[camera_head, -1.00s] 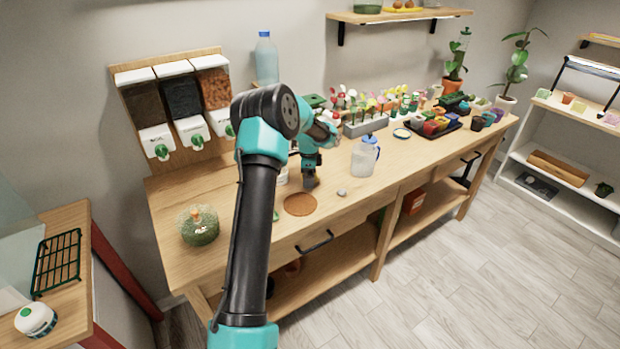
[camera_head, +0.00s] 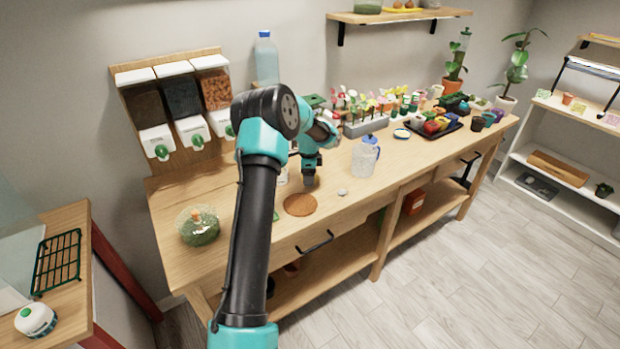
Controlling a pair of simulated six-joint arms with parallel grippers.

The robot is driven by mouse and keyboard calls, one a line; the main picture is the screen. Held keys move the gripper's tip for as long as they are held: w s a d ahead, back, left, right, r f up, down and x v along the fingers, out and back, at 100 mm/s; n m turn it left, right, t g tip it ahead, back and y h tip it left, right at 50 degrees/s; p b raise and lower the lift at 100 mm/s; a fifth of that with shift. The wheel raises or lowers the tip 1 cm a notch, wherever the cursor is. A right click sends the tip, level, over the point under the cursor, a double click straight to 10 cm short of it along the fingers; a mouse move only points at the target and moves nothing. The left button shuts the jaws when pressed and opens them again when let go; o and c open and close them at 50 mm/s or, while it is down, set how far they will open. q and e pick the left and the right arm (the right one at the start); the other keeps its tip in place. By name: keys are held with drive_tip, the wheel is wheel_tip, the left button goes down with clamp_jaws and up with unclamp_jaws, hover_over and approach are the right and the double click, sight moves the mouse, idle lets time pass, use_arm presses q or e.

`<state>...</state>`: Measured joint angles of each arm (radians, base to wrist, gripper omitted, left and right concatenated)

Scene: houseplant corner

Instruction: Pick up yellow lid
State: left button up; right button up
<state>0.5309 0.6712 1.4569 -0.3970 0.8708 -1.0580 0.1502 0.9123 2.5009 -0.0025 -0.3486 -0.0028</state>
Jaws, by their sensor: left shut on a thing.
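My left gripper (camera_head: 310,181) points down over the workbench, just behind the round brown mat (camera_head: 300,205). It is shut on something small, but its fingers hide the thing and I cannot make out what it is. I cannot clearly see a yellow lid anywhere in view. A pale jar (camera_head: 283,175) stands left of the gripper, partly hidden behind my arm. My right gripper is not in view.
A clear jug with a blue lid (camera_head: 365,156) stands right of the gripper, with a small pale stone (camera_head: 342,192) nearer. A glass bowl of green matter (camera_head: 198,225) stands at the left. Flower pots and a grey planter (camera_head: 365,127) fill the back right.

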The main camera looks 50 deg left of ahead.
use_arm(q)
drive_tip(key=shift+r, duration=1.8)
drive_tip(key=s+d, duration=0.3)
drive_tip(key=d, duration=0.1)
drive_tip(key=s+d+r, duration=0.1)
drive_tip(key=s+d, duration=0.6)
drive_tip(key=d, duration=0.1)
drive_tip(key=shift+s+r, duration=0.2)
drive_tip(key=shift+s, duration=0.1)
drive_tip(key=a+r+n, duration=0.2)
drive_tip(key=a+r, duration=0.1)
drive_tip(key=a, duration=0.6)
drive_tip(key=w+a+r+n, duration=0.1)
drive_tip(key=a+r+n, duration=0.2)
drive_tip(key=a, duration=0.7)
drive_tip(key=shift+w+r, duration=0.25)
drive_tip(key=shift+r, duration=0.05)
drive_tip(key=shift+f, duration=0.15)
drive_tip(key=shift+f, duration=3.05)
